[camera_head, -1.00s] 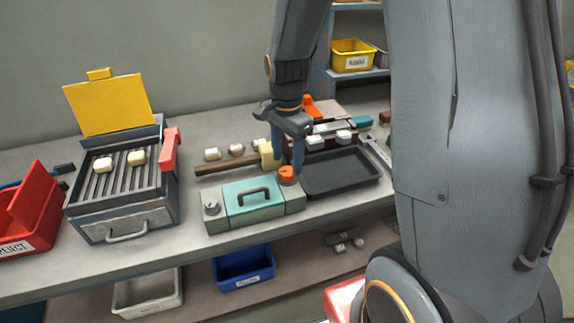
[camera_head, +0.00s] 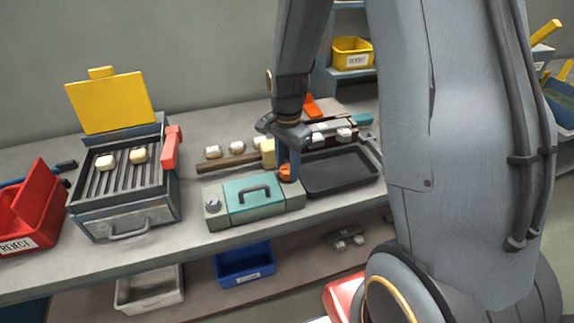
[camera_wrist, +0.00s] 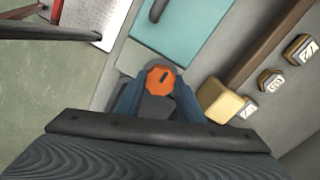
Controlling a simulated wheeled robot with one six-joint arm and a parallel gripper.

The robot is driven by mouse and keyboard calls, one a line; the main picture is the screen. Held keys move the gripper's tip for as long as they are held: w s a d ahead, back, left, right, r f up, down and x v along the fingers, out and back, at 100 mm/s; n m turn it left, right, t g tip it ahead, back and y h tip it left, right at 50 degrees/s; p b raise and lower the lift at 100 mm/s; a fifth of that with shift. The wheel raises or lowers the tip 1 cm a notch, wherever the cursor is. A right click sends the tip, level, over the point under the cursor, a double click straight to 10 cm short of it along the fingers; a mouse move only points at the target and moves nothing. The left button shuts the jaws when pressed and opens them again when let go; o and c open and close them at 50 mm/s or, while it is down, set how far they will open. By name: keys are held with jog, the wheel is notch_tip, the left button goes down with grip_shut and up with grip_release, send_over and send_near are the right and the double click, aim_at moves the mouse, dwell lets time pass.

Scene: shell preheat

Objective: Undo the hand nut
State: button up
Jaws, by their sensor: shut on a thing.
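The hand nut is an orange, many-sided knob with a dark slot mark on top; it shows in the wrist view (camera_wrist: 160,79) and partly in the head view (camera_head: 284,171). It sits at the right end of a grey fixture (camera_head: 215,217) with a teal lid (camera_head: 247,208) and dark handle. My gripper (camera_head: 288,165) points down over it. In the wrist view, its blue fingers (camera_wrist: 158,98) are on both sides of the nut, shut on it. In the head view, a finger hides part of the nut.
A black tray (camera_head: 342,173) lies right of the fixture. A wooden bar, a yellow block (camera_head: 268,152) and small white blocks lie behind it. A grill with a raised yellow lid (camera_head: 112,103) and a red bin (camera_head: 32,212) stand at left. The bench's front edge is close.

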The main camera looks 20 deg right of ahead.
jog(key=shift+n, duration=0.3)
jog(key=n+p, duration=0.1)
jog(key=n, duration=0.2)
jog(key=shift+r+n, duration=0.1)
jog(key=shift+n, duration=0.2)
jog(key=n+p, duration=0.1)
jog(key=n, duration=0.3)
jog(key=shift+n, duration=0.3)
jog(key=n+p, duration=0.1)
jog(key=n, duration=0.3)
jog(key=shift+n, duration=0.3)
jog(key=shift+w+n+p, duration=0.1)
jog(key=shift+n+p, duration=0.2)
jog(key=shift+n, duration=2)
jog(key=o, duration=1.1)
jog(key=shift+c, duration=0.2)
